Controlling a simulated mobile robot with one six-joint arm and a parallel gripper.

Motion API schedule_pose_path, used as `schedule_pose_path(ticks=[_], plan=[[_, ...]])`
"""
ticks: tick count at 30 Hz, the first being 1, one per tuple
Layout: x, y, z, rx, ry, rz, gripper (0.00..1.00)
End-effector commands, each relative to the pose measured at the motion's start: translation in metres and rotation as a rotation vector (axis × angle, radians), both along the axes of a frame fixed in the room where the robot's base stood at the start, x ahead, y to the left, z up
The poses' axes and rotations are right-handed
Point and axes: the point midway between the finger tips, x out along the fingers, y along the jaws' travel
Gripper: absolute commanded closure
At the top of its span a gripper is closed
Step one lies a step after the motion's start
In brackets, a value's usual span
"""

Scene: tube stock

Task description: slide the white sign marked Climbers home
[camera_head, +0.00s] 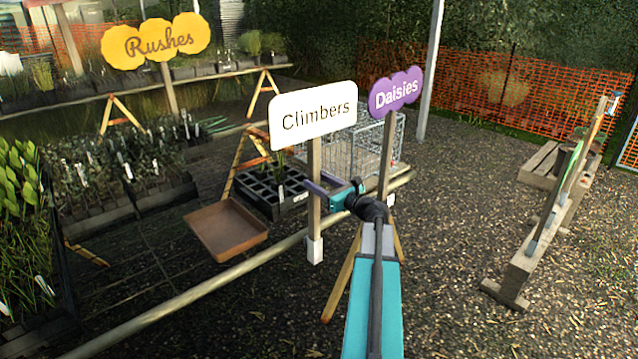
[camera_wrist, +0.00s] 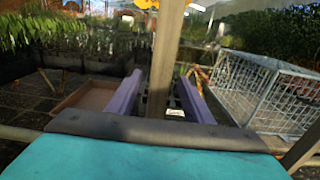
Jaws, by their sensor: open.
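The white sign marked Climbers (camera_head: 313,116) stands upright on a wooden post (camera_head: 315,222). The post's lower end meets a white block (camera_head: 315,249) beside a long pole rail. I cannot tell how deep the post sits in it. My gripper (camera_head: 319,187) is at the post, about midway between sign board and block. In the wrist view the post (camera_wrist: 163,75) rises between my two purple fingers (camera_wrist: 157,97), with the jaws open around it. Gaps show on both sides of the post. The sign board is out of the wrist view.
A purple Daisies sign (camera_head: 396,91) stands close on the right, with a wire cage (camera_head: 375,145) behind. A brown tray (camera_head: 226,236) and black cell tray (camera_head: 268,190) lie left of the post. The long rail (camera_head: 190,292) crosses below. The gravel at right is mostly clear.

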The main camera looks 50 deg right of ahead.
Motion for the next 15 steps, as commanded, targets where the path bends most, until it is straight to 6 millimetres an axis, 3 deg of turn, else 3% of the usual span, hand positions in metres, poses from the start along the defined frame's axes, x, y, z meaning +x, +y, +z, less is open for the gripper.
schedule_pose_path(ticks=[8,15], plan=[[-0.027,0.003,-0.001,-0.001,-0.001,-0.002,0.53],[-0.064,0.006,-0.001,0.0,-0.001,-0.003,0.53]])
